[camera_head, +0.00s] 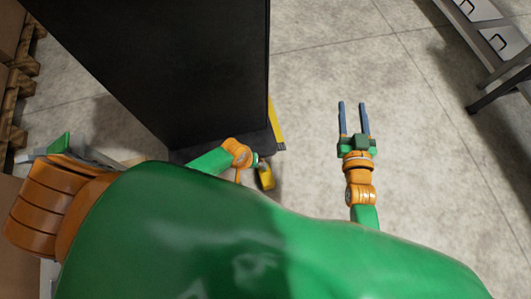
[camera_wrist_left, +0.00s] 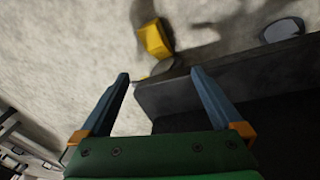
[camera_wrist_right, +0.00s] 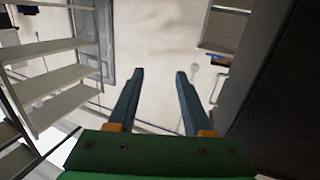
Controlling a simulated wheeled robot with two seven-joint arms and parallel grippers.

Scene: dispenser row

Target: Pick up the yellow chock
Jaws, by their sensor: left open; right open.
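The yellow chock (camera_wrist_left: 153,38) is a small yellow block on the grey floor, ahead of my left gripper in the left wrist view. A dark piece lies against it. In the head view a small yellow piece (camera_head: 266,177), probably the same chock, shows just right of my left wrist. My left gripper (camera_wrist_left: 158,75) is open and empty, apart from the chock, with a dark slab edge beyond its fingers. Its jaws are hidden in the head view. My right gripper (camera_head: 354,103) is open and empty over bare floor; it also shows in the right wrist view (camera_wrist_right: 159,72).
A tall black cabinet (camera_head: 170,60) stands left of centre, with a yellow strip (camera_head: 276,125) by its lower right edge. Wooden pallets (camera_head: 14,95) are at the far left. A grey rack (camera_head: 490,35) stands at the upper right. The floor around my right gripper is clear.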

